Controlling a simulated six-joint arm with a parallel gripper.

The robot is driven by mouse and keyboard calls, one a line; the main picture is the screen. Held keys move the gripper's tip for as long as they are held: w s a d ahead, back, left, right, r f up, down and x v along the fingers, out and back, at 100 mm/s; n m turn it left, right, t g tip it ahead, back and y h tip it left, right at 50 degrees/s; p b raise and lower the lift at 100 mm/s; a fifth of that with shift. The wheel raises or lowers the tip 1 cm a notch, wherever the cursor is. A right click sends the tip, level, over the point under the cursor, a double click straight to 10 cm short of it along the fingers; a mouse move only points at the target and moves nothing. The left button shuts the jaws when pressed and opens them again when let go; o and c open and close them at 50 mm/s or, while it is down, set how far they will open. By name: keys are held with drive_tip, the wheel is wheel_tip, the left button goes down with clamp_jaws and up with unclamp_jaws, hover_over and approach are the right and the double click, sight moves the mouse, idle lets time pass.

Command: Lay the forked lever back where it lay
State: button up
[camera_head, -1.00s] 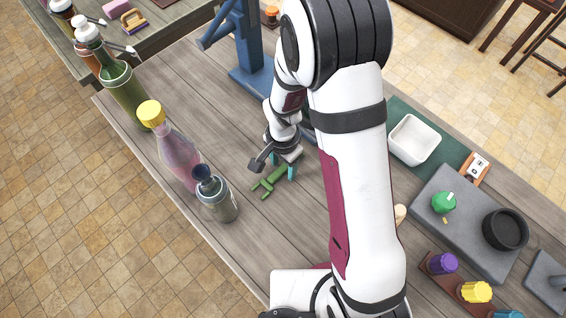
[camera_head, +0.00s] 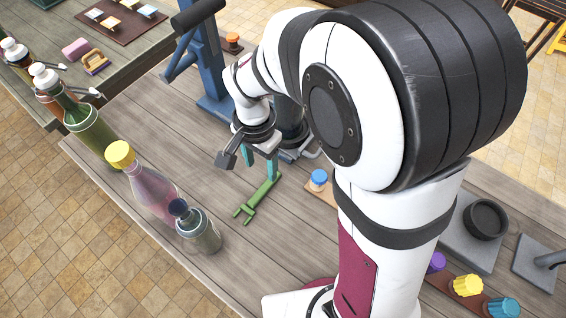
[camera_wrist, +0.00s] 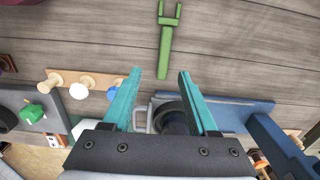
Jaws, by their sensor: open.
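The green forked lever (camera_head: 258,199) lies flat on the grey wooden bench, its fork toward the near left in the head view. In the wrist view the lever (camera_wrist: 166,48) lies beyond my fingertips, with its plain end toward them and its fork away. My gripper (camera_head: 260,168) is open above the bench at the lever's plain end.
A grey-green flask (camera_head: 199,232), a pink bottle with a yellow cap (camera_head: 150,190) and a green bottle (camera_head: 92,135) line the bench's left edge. A blue press-like stand (camera_head: 212,70) rises behind my gripper. A board with knobs (camera_wrist: 95,84) lies nearby. Bench around the lever's fork is bare.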

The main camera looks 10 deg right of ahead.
drive_tip(key=s+d+r+n+y, duration=0.1)
drive_tip(key=s+d+r, duration=0.2)
drive_tip(key=s, duration=0.5)
drive_tip(key=s+d+r+n, duration=0.2)
drive_tip(key=s+r, duration=0.3)
drive_tip(key=s, duration=0.4)
drive_tip(key=shift+s+d+y, duration=0.25)
drive_tip(key=shift+d+y, duration=0.15)
